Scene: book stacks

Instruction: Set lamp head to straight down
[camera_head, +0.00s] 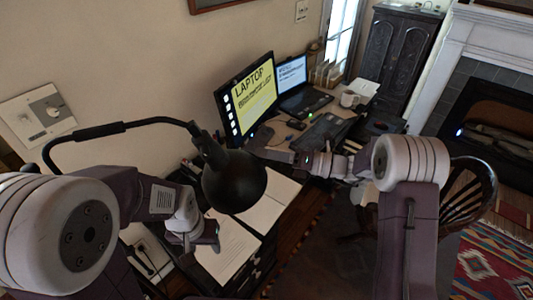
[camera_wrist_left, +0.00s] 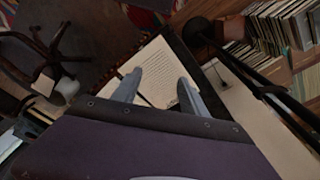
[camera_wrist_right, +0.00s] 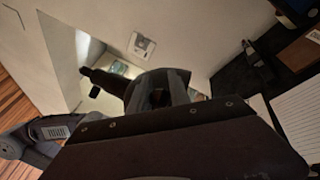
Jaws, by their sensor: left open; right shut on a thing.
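The black desk lamp's head (camera_head: 233,182) hangs from a curved black arm (camera_head: 155,122) at the middle left of the head view. Its shade looks tilted, with the rounded end toward lower right; its opening is not clearly visible. My right gripper (camera_wrist_right: 158,97) is shut on a dark part of the lamp head (camera_wrist_right: 160,80); the shade hides most of the grip in the head view. My left gripper (camera_head: 208,236) is below and left of the lamp head, empty. Its two fingers (camera_wrist_left: 160,92) stand apart above the lined paper in the left wrist view.
An open book or papers (camera_head: 228,250) lie on the desk below the lamp. A monitor (camera_head: 246,98) and a laptop (camera_head: 303,104) stand behind it. A wall (camera_head: 120,60) is close on the left. A dark chair (camera_head: 468,195) stands at the right.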

